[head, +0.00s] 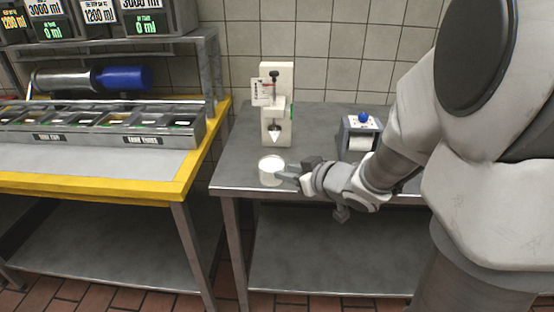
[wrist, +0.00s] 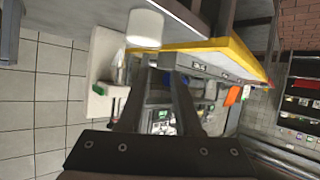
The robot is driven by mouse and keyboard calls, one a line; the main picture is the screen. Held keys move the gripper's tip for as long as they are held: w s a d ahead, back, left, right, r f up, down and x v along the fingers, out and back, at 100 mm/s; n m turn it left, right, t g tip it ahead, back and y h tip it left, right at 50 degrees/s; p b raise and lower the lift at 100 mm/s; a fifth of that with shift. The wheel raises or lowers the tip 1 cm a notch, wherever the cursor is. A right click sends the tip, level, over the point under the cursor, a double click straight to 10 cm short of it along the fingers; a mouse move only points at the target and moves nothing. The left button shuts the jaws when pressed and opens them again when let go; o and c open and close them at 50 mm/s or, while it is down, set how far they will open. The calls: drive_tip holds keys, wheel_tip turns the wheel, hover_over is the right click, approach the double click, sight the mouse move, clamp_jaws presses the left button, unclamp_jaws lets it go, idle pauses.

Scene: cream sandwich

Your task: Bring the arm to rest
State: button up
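My gripper (head: 288,176) is at the front of the grey steel table (head: 232,172) in the head view, with the arm reaching in from the right. Its tips are close beside a white cup (head: 271,169); whether they touch it is unclear. In the wrist view, the two fingers (wrist: 162,82) stand apart with a gap between them. The cup also shows there (wrist: 145,28), past the fingertips and not between them. The cup looks upright near the table's front edge.
A white dispenser (head: 277,85) stands behind the cup. A small grey machine with a blue knob (head: 360,122) stands to the right, near my arm. A yellow-edged counter (head: 182,180) with several food bins is at the left. Tiled wall closes the back.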

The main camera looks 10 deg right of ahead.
drive_tip(key=s+d+r+m+g+h+p, duration=0.1)
drive_tip(key=s+d+r+m+h+p, duration=0.15)
drive_tip(key=r, duration=0.35)
drive_tip(key=s+d+r+m+g+h+p, duration=0.1)
drive_tip(key=s+d+r+h+p, duration=0.25)
drive_tip(key=r, duration=0.25)
drive_tip(key=s+a+r+g+p, duration=0.2)
drive_tip(key=s+a, duration=0.2)
drive_tip(key=s, duration=0.4)
drive_tip(key=s+a+r+m+g+y+p, duration=0.1)
drive_tip(key=s+a+r+g+p, duration=0.1)
drive_tip(key=s, duration=0.6)
drive_tip(key=a+r+p, duration=0.1)
drive_tip(key=a, duration=0.1)
drive_tip(key=shift+s+a+r+y, duration=0.3)
drive_tip(key=shift+a+r, duration=0.05)
drive_tip(key=shift+a, duration=0.05)
drive_tip(key=shift+d+m, duration=0.25)
drive_tip(key=shift+m, duration=0.1)
